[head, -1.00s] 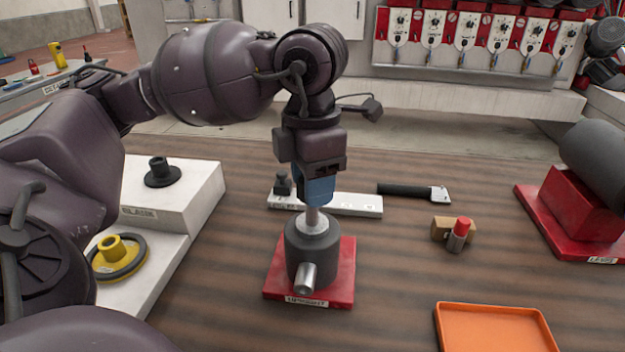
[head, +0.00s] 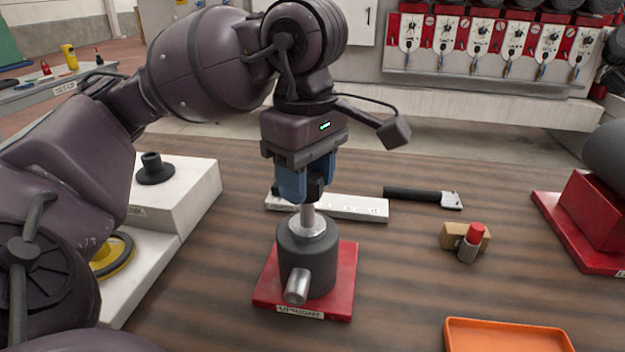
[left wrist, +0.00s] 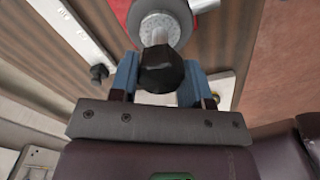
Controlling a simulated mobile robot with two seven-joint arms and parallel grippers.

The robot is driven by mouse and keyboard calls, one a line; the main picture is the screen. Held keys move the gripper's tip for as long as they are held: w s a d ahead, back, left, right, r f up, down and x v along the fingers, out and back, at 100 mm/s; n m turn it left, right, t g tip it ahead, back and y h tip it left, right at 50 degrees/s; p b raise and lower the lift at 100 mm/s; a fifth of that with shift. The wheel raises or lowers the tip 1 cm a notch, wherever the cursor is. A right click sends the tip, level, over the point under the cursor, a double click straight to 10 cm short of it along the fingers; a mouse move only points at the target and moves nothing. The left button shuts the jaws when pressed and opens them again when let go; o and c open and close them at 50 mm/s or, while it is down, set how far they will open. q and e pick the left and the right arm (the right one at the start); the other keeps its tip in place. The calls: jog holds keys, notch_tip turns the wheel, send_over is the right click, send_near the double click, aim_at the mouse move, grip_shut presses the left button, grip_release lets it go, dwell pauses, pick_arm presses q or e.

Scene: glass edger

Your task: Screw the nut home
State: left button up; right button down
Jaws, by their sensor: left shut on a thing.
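A dark grey upright spindle unit (head: 305,250) stands on a red base labelled UPRIGHT (head: 340,285). A silver shaft (head: 307,216) rises from its top. My left gripper (head: 306,190) points down over the shaft, its blue fingers shut on a black nut (head: 316,186). In the left wrist view the black hex nut (left wrist: 161,72) sits between the blue fingers, in line with the shaft (left wrist: 157,36). The fingers partly hide the nut in the head view, and its thread depth cannot be seen. My right gripper is not in view.
A white strip (head: 360,208) lies behind the unit, with a small black fitting (left wrist: 98,74) by it. A black-handled tool (head: 420,197), a red-capped tube (head: 470,245) and an orange tray (head: 510,335) are right. White stepped block (head: 190,195) stands left.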

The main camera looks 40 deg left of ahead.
pick_arm(q)
jog(key=m, duration=0.2)
jog(key=m+b, duration=0.1)
jog(key=m, duration=0.1)
jog(key=shift+f+m, duration=0.2)
jog(key=shift+m, duration=0.1)
jog(key=m+b, duration=0.1)
jog(key=m, duration=0.2)
jog(key=shift+b, duration=0.3)
jog(key=shift+m+b, duration=0.35)
jog(key=shift+m, duration=0.85)
jog(key=m+b, duration=0.1)
jog(key=m, duration=0.2)
jog(key=shift+m, duration=0.4)
jog(key=shift+r+m, duration=0.2)
jog(key=shift+m, duration=0.3)
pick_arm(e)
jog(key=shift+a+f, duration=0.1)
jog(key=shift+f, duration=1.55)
pick_arm(q)
jog(key=o, duration=0.9)
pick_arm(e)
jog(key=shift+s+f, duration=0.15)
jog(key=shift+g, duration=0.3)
